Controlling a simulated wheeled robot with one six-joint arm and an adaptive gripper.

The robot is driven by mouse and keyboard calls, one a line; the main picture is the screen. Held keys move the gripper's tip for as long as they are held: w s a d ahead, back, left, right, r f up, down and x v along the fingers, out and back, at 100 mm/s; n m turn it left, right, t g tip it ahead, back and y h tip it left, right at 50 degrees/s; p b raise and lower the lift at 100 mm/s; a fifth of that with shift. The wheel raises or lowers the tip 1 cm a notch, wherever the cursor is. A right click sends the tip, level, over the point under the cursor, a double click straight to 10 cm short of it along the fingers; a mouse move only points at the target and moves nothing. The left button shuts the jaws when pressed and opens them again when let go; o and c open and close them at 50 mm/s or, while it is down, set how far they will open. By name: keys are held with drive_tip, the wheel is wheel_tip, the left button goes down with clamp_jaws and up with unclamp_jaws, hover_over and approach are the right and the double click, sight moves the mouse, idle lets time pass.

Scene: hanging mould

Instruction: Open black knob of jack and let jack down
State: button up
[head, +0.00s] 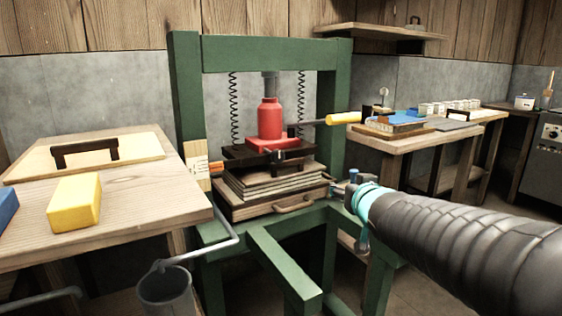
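The red jack (270,121) stands upright in the green press frame (187,110), on a dark plate (240,154). Its grey ram (269,84) reaches up to the top beam. A dark lever with a yellow grip (343,118) sticks out to the right. A small black part (291,131) shows at the jack's right side; I cannot tell if it is the knob. Below lies a layered wooden mould (270,184) with a handle. My gripper (352,187) is right of the mould, lower than the jack and apart from it. Its fingers are too small to read.
Two coil springs (233,105) hang beside the jack. A left table (130,205) holds a yellow block (75,201) and a board with a black handle (85,152). A bucket (164,288) is below. A right bench (385,142) holds trays. Green rails (285,270) project forward.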

sight(279, 157)
drive_tip(key=w+a+n+y, duration=0.1)
drive_tip(key=w+a+y, duration=0.1)
drive_tip(key=w+a, duration=0.4)
drive_tip(key=w+a+n+y, duration=0.1)
drive_tip(key=w+a+y, duration=0.1)
drive_tip(key=w+a, duration=0.4)
drive_tip(key=w+a+n+y, duration=0.1)
drive_tip(key=w+a+y, duration=0.2)
drive_tip(key=w+a, duration=0.2)
drive_tip(key=shift+w+a+r+t, duration=0.15)
drive_tip(key=shift+w+a+r, duration=0.05)
drive_tip(key=shift+w, duration=0.4)
drive_tip(key=shift+w+a+r+t, duration=0.15)
drive_tip(key=shift+w+a+r, duration=0.05)
drive_tip(key=shift+w, duration=0.35)
drive_tip(key=c, duration=1.2)
